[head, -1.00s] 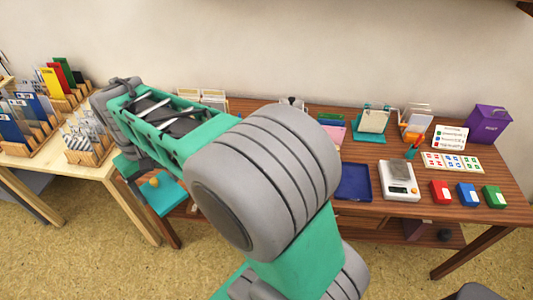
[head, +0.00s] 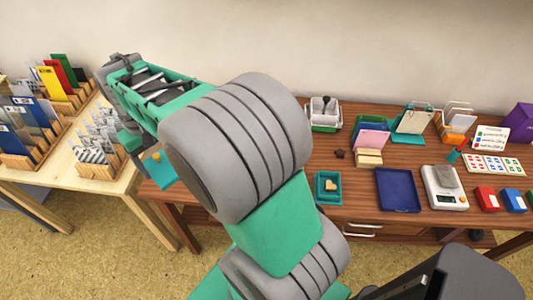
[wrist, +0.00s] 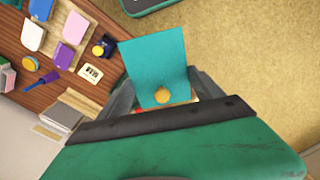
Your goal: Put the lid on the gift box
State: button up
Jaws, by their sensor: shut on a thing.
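The gift box appears to be the open teal box (head: 317,190) on the brown table, right of my arm in the head view. It holds a small tan, heart-like thing (head: 331,186). The lid (head: 167,176) is a flat teal square with a round yellow-orange knob, and it hangs in front of the gap between the two tables. The lid (wrist: 150,62) fills the middle of the wrist view. My gripper (wrist: 162,100) is shut on it at the knob. My arm hides part of the brown table, and the fingertips are partly hidden.
A blue tray (head: 398,190), a kitchen scale (head: 442,198) and red and blue blocks stand right of the box. Paper holders stand behind. The pale wood table (head: 92,188) at left carries card racks. Some brown tabletop around the box is clear.

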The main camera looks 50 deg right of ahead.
jog(key=s+d+f+m, duration=0.3)
jog(key=s+d+f, duration=0.15)
jog(key=d, duration=0.75)
jog(key=s+d+f+m, duration=0.25)
jog(key=s+d, duration=0.35)
jog(key=d, duration=0.6)
jog(key=s+d+f+m+b, duration=0.15)
jog(key=s+d, duration=0.25)
jog(key=s, duration=0.4)
jog(key=s+d+f+m, duration=0.2)
jog(key=s+d+f, duration=0.15)
jog(key=s, duration=0.45)
jog(key=s+d+f+m, duration=0.2)
jog(key=s+d, duration=0.3)
jog(key=s, duration=0.3)
jog(key=shift+w+a+f+b, duration=0.1)
jog(key=shift+f+b, duration=0.9)
jog(key=shift+f, duration=0.5)
jog(key=shift+a+f+b, duration=0.1)
jog(key=shift+f+b, duration=0.9)
jog(key=shift+f, duration=0.5)
jog(key=shift+a, duration=0.1)
jog(key=shift+f, duration=0.4)
